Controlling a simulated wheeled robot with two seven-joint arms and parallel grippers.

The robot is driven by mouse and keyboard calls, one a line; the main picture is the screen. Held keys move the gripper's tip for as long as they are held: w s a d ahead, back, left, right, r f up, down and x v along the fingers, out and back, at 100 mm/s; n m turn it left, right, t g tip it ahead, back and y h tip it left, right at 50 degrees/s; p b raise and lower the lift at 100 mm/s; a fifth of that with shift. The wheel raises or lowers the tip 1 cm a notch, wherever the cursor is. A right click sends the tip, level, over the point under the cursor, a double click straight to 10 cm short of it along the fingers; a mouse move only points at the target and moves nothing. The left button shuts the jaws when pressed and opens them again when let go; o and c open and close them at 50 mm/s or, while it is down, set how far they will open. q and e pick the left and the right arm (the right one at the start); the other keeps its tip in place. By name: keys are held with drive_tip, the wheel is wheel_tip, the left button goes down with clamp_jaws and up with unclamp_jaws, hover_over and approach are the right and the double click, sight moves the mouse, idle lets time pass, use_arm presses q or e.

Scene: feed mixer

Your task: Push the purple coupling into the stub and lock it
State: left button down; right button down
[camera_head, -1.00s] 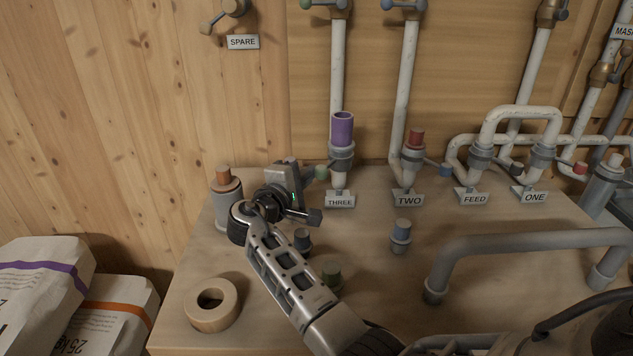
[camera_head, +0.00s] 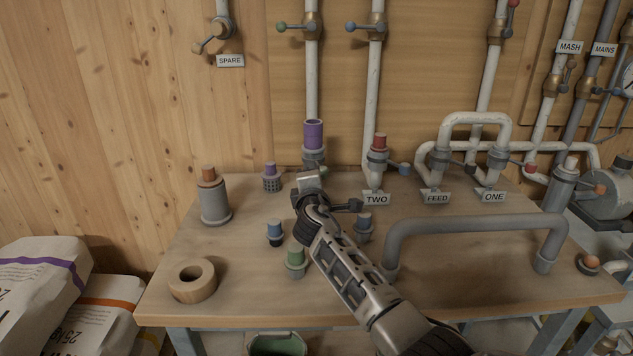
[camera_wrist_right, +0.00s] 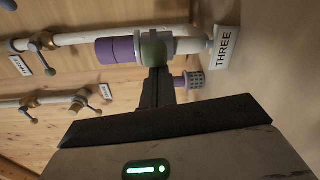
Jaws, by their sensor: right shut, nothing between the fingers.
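The purple coupling (camera_head: 314,134) stands upright in the grey collar of the stub (camera_head: 314,158) on the white pipe at the back of the bench. The coupling shows sideways in the wrist view (camera_wrist_right: 115,50), with the THREE sign (camera_wrist_right: 222,46) beyond the stub. A green piece (camera_wrist_right: 154,48) sits in front of the collar there; I cannot tell its exact contact with my fingers. My right gripper (camera_head: 309,181) is shut and empty, just in front of and below the stub, hiding its lower part in the head view. My left gripper is not in view.
A perforated purple-topped fitting (camera_head: 271,178), a blue-topped one (camera_head: 275,233) and a green-topped one (camera_head: 296,260) stand left of my right arm. Stub TWO (camera_head: 377,160) and a grey bent pipe (camera_head: 470,228) are right.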

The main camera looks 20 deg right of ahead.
drive_tip(key=d, duration=0.5)
drive_tip(key=shift+s, duration=0.25)
drive_tip(key=shift+d, duration=0.1)
drive_tip(key=shift+r, duration=0.1)
idle(0.3)
drive_tip(key=s+a+r+p, duration=0.1)
drive_tip(key=s+a+r, duration=0.2)
drive_tip(key=s+r, duration=0.3)
drive_tip(key=s+a+r+p, duration=0.1)
drive_tip(key=s+a+r, duration=0.2)
drive_tip(key=s+r, duration=0.3)
drive_tip(key=shift+s+a+r, duration=0.3)
drive_tip(key=shift+s+a, duration=0.1)
drive_tip(key=shift+s, duration=0.1)
